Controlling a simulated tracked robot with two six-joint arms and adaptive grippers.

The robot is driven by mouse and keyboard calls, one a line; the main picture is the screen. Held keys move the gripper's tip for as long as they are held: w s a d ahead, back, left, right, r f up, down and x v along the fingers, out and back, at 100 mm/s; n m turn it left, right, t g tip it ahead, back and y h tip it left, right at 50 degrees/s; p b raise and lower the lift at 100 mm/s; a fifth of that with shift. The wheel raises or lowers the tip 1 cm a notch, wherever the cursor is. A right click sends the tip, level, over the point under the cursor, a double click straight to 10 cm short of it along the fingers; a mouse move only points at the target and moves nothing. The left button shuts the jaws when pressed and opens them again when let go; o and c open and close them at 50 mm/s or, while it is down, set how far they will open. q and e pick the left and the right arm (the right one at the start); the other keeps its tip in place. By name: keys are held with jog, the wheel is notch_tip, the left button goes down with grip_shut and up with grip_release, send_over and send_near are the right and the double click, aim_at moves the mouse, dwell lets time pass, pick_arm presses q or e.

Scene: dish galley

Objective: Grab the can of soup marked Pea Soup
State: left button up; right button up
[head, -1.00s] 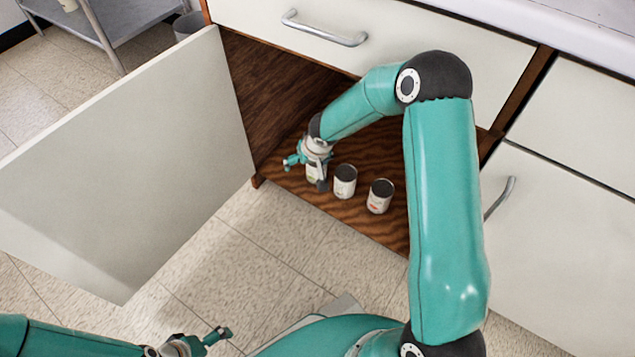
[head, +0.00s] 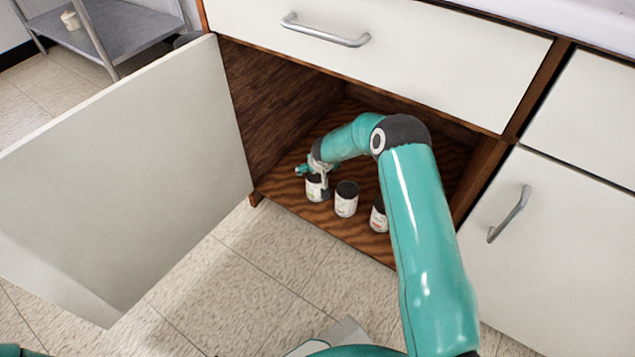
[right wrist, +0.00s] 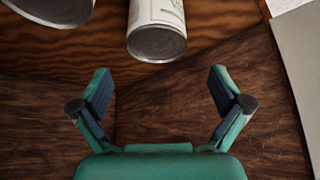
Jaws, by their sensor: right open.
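Three cans with dark tops and pale labels stand in a row on the floor of the open cabinet: a left can (head: 314,191), a middle can (head: 346,201) and a right can (head: 379,217), which my right arm partly covers. The label words are too small to read, so I cannot tell which is Pea Soup. My right gripper (head: 317,177) is at the left can and partly covers it. In the right wrist view the right gripper (right wrist: 160,74) is open and empty, with one can (right wrist: 157,26) just beyond its fingertips, centred between them. My left gripper is out of view.
A second can (right wrist: 58,8) is cut off at the wrist view's top left. The cabinet's open door (head: 125,180) stands on the left, its wooden side wall (head: 265,120) close beside the gripper. A drawer front (head: 400,50) overhangs the opening.

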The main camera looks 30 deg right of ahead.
jog(key=shift+w+d+f, duration=0.1)
jog(key=shift+w+f, duration=0.1)
jog(key=shift+f, duration=0.3)
jog(key=shift+w+d+f+p, duration=0.1)
jog(key=shift+f+p, duration=0.25)
jog(key=shift+f, duration=0.05)
jog(key=x, duration=0.3)
jog(key=shift+f+p, duration=0.3)
jog(key=shift+d+f, duration=0.15)
jog(key=shift+f, duration=0.35)
jog(key=shift+c, duration=0.2)
jog(key=c, duration=1.6)
jog(key=shift+w+r, duration=0.1)
jog(key=shift+c, duration=0.7)
